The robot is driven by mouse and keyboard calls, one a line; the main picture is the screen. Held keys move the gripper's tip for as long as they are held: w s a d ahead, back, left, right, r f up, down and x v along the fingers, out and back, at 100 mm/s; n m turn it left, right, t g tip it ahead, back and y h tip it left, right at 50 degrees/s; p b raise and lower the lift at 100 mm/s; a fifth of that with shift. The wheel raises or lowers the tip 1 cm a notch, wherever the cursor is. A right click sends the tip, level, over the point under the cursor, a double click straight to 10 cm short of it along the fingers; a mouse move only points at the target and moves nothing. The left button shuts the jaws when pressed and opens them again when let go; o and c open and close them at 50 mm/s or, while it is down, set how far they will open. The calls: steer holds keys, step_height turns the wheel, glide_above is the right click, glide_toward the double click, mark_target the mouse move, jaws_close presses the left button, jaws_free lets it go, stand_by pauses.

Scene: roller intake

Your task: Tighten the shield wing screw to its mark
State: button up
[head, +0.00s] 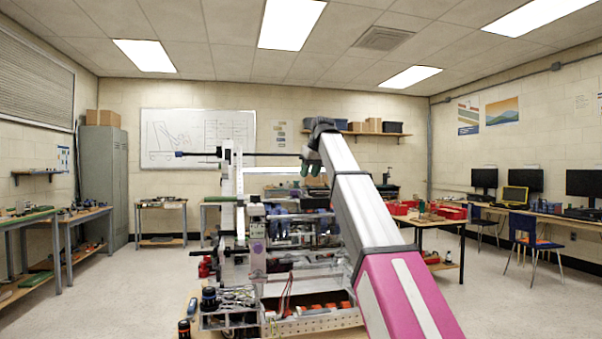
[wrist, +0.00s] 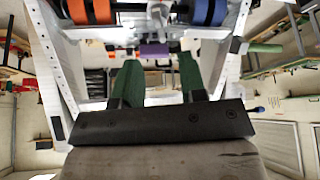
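My gripper (wrist: 158,72) shows in the wrist view with two green fingers spread apart and nothing between them. In the wrist view a small purple piece (wrist: 154,50) lies beyond the gap between the fingertips, apart from them. I cannot tell whether it is the wing screw. In the head view my gripper (head: 311,167) is small and partly hidden by my arm, above and behind the front of the intake mechanism (head: 305,262). The shield, the wing screw and its mark cannot be made out clearly in either view.
In the wrist view an orange roller (wrist: 90,11) and a blue roller (wrist: 208,11) sit beyond the fingers, between pale side rails. A long dark bar (head: 270,154) crosses the mechanism's top in the head view. A table with red bins (head: 440,213) stands right; the floor on both sides is open.

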steer(key=shift+x, duration=4.45)
steer(key=shift+r, duration=0.1)
jaws_close()
